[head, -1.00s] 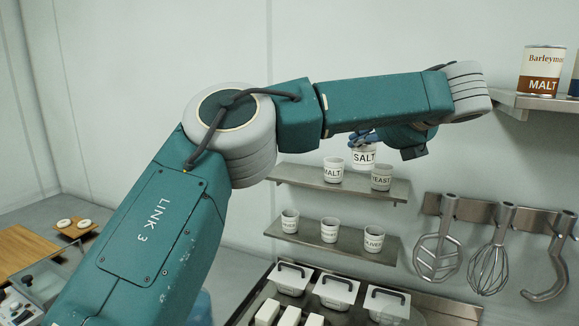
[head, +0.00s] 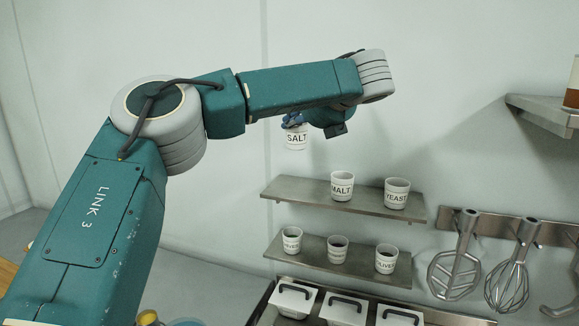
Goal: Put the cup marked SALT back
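The white cup marked SALT (head: 296,138) hangs upright in the air, held by my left gripper (head: 293,119). The gripper is around the cup's top, and its fingers are partly hidden behind my arm. The cup is above and apart from the left end of the upper shelf (head: 300,190). On that shelf stand the MALT cup (head: 342,186) and, to its right, the YEAST cup (head: 397,193). The left part of the shelf is bare. My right gripper is not in view.
Lidded white bins (head: 345,311) stand below. Whisks (head: 508,280) and other tools hang from a rail (head: 478,219) at right. A higher shelf (head: 545,110) is at far right.

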